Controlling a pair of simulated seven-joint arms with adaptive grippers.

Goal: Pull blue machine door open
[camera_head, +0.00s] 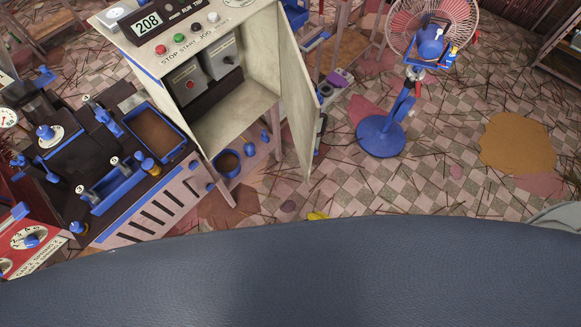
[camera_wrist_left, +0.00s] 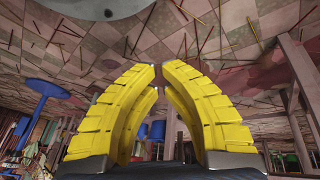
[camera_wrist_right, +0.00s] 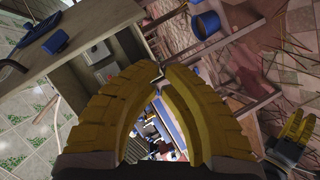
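The machine (camera_head: 150,55) is a cream cabinet with blue trim, a "208" display and start, stop and jog buttons. Its door (camera_head: 297,90) stands swung out to the right, and the inside with two grey boxes shows. My right gripper (camera_head: 317,215) shows in the head view only as a small yellow tip below the door, apart from it. In the right wrist view my right gripper (camera_wrist_right: 160,65) has its fingertips together, with the cabinet beyond; I see nothing held. My left gripper (camera_wrist_left: 158,66) has its fingertips together and empty. It is hidden in the head view.
A workbench (camera_head: 150,205) with blue fittings stands at the left. A blue bucket (camera_head: 228,163) sits on a low shelf beneath the cabinet. A blue-based fan (camera_head: 381,136) stands to the right of the door. The tiled floor is strewn with thin sticks.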

